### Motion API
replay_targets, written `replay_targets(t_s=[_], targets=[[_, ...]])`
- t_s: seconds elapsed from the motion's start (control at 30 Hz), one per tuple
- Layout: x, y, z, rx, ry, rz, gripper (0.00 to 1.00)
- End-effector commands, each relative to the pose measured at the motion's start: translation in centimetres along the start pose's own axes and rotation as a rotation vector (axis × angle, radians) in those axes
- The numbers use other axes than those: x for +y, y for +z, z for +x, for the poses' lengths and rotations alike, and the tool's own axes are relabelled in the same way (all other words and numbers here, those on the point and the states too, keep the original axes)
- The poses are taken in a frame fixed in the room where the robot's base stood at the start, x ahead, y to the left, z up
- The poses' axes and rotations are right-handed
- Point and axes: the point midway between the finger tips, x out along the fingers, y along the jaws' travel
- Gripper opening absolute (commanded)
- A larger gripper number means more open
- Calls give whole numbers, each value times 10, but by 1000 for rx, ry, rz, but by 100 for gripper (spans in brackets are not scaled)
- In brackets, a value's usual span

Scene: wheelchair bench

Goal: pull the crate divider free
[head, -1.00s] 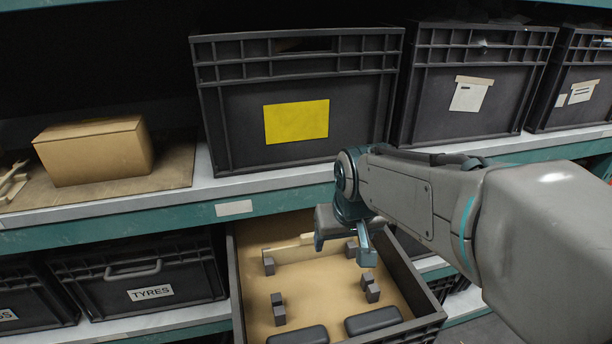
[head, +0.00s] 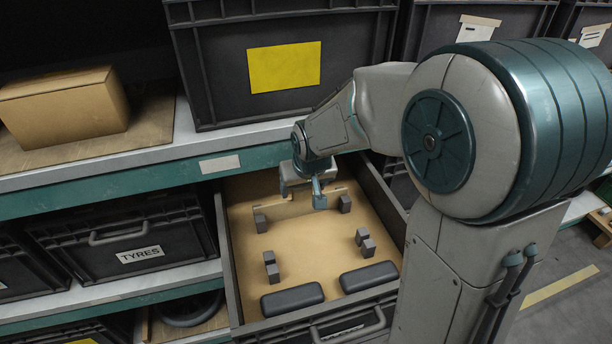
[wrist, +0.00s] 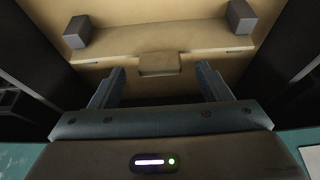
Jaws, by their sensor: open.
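The crate divider (wrist: 110,54) is a thin tan board across the far end of the pulled-out crate (head: 232,268). It has a small raised tab (wrist: 160,64) at its middle. In the head view my gripper hides part of the board. My gripper (wrist: 160,84) is open above that end, and it also shows in the head view (head: 302,196). In the wrist view the tab appears between and just beyond the fingertips. I cannot tell how far above it they are.
Grey blocks (head: 362,240) stand along both sides of the crate. Two dark pads (head: 292,298) lie at its near end. The teal shelf edge (head: 130,188) and a big yellow-labelled crate (head: 225,85) are above and behind. A TYRES crate (head: 120,240) stands to the left.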

Motion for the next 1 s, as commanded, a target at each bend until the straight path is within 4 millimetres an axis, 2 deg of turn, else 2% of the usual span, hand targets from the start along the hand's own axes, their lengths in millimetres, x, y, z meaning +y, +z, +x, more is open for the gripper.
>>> replay_targets(t_s=[0.03, 0.2, 0.53, 0.57, 0.73, 1.0], targets=[[0, 1, 7, -3, 0, 0, 71], [0, 0, 20, -1, 0, 1, 71], [0, 0, 22, 1, 0, 1, 71], [0, 0, 22, 1, 0, 1, 68], [0, 0, 22, 1, 0, 1, 21], [0, -2, 19, 1, 0, 1, 21]])
